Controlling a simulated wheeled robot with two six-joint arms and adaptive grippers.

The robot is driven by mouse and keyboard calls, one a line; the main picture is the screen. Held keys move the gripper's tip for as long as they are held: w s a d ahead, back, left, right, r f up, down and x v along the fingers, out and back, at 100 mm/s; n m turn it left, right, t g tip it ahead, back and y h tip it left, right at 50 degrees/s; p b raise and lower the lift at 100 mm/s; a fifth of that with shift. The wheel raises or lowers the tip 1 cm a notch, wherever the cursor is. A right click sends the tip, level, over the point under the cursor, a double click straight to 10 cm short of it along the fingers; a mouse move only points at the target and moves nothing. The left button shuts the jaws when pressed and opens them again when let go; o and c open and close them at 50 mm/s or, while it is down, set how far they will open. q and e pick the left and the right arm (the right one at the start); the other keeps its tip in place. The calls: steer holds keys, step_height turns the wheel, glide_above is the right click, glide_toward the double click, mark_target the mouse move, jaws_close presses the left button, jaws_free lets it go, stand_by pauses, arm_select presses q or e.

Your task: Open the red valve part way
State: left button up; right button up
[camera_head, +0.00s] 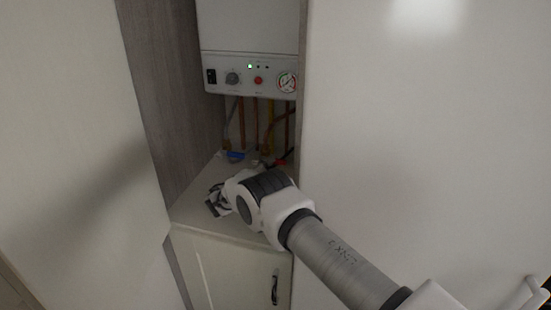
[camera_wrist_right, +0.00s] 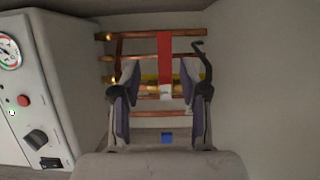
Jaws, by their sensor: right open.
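The red valve has a flat red lever (camera_wrist_right: 164,55). In the right wrist view it lies across the copper pipes, between and beyond my fingers. In the head view a small bit of red (camera_head: 282,162) shows low beside the pipes, behind my wrist. My right gripper (camera_head: 216,200) is over the ledge under the boiler, and it also shows in the right wrist view (camera_wrist_right: 162,92). Its fingers are open with a wide gap and nothing is gripped. I cannot tell how far the fingertips are from the lever. My left gripper is out of view.
The white boiler (camera_head: 250,40) with a gauge and knobs hangs above the pipes. A blue handle (camera_head: 237,155) is left of the red one. A black hooked part (camera_wrist_right: 199,52) is near one finger. Panels close in both sides; a cupboard door (camera_head: 235,270) is below.

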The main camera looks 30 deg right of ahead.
mark_target(278, 162)
steer(key=x, duration=0.2)
steer(key=f+x, duration=0.1)
steer(key=x, duration=0.2)
steer(key=shift+r, duration=0.2)
steer(key=shift+s+a+r, duration=0.1)
steer(key=shift+a+r, duration=0.05)
steer(key=shift+a, duration=0.05)
jaws_close()
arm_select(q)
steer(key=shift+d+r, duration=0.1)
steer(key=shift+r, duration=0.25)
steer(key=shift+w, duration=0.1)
